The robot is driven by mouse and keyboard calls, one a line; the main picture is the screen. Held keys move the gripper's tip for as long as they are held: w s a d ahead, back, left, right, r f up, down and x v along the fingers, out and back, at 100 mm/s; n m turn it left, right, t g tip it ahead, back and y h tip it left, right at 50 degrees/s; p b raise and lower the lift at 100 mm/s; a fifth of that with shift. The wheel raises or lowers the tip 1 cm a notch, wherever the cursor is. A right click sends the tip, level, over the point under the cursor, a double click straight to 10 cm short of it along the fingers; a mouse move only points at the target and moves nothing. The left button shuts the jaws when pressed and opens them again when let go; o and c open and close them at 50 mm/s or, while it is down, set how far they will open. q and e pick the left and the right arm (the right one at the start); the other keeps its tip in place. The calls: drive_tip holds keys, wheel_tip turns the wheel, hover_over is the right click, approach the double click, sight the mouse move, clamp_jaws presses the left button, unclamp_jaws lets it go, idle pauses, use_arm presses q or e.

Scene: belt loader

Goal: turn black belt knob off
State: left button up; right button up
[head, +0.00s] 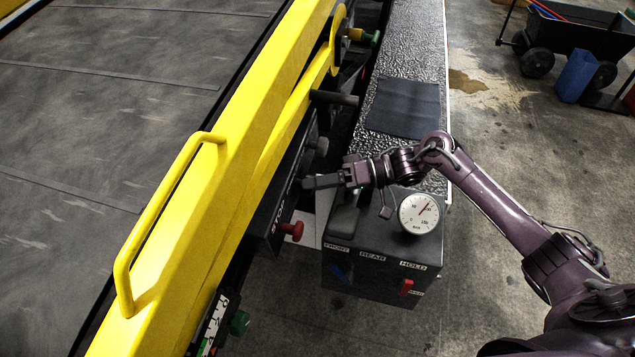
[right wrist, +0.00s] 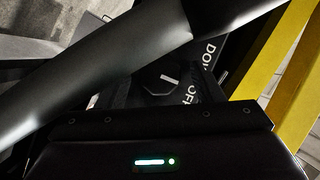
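In the right wrist view a black knob (right wrist: 165,80) with a pale pointer line sits on a dark panel, beside the white letters "OFF" and a partly hidden word starting "DO". In the head view the black control panel (head: 286,195) hangs on the yellow rail's right side; a dark knob (head: 321,147) shows on it, and I cannot tell if it is the same one. My right gripper (head: 308,183) points left, close to this panel. My left gripper is not in view.
A red button (head: 292,230) marked STOP is lower on the panel. A control box (head: 380,262) with a round gauge (head: 419,213) and a red switch (head: 406,288) stands below my right arm. The yellow rail (head: 205,210) has a raised handle. A cart (head: 580,30) stands far right.

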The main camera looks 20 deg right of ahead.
drive_tip(key=shift+d+f, duration=0.1)
drive_tip(key=b+v, duration=0.3)
drive_tip(key=v, duration=0.4)
drive_tip(key=shift+d, duration=0.3)
idle(0.3)
